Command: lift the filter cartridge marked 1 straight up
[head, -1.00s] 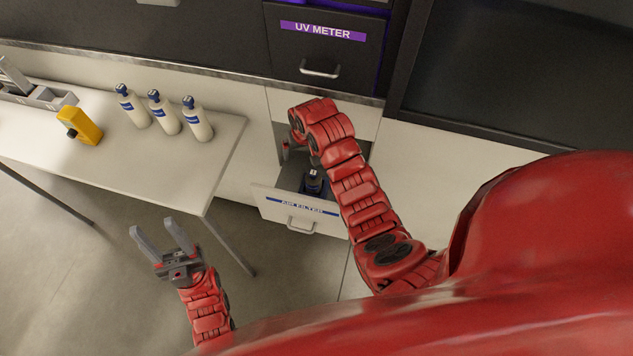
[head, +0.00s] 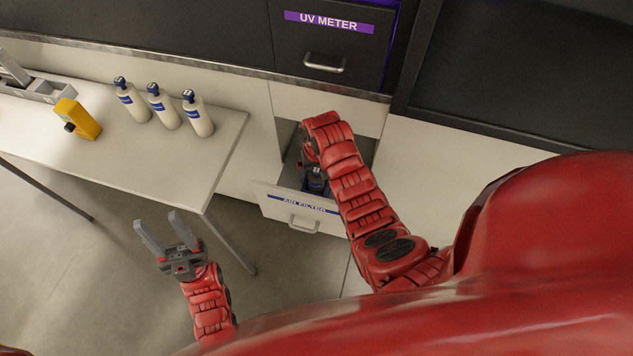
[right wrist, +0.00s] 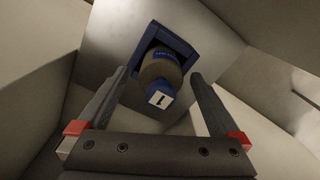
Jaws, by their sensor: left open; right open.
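The filter cartridge marked 1 (right wrist: 160,84) is in the right wrist view. It has a grey-brown body, a blue cap and a white square with a 1, and stands in a blue square holder (right wrist: 186,50). It also shows dark blue in the head view (head: 316,180), inside the open drawer labelled AIR FILTER (head: 275,202). My right gripper (right wrist: 160,75) is open, with a finger on each side of the cartridge in the picture; no contact shows. In the head view my right forearm partly hides it. My left gripper (head: 157,222) is open and empty over the floor.
The drawer's pale walls stand close around my right gripper. A white table (head: 200,165) at left holds three white bottles (head: 163,108), a yellow device (head: 77,118) and a grey tray (head: 35,90). A closed UV METER drawer (head: 325,45) is above.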

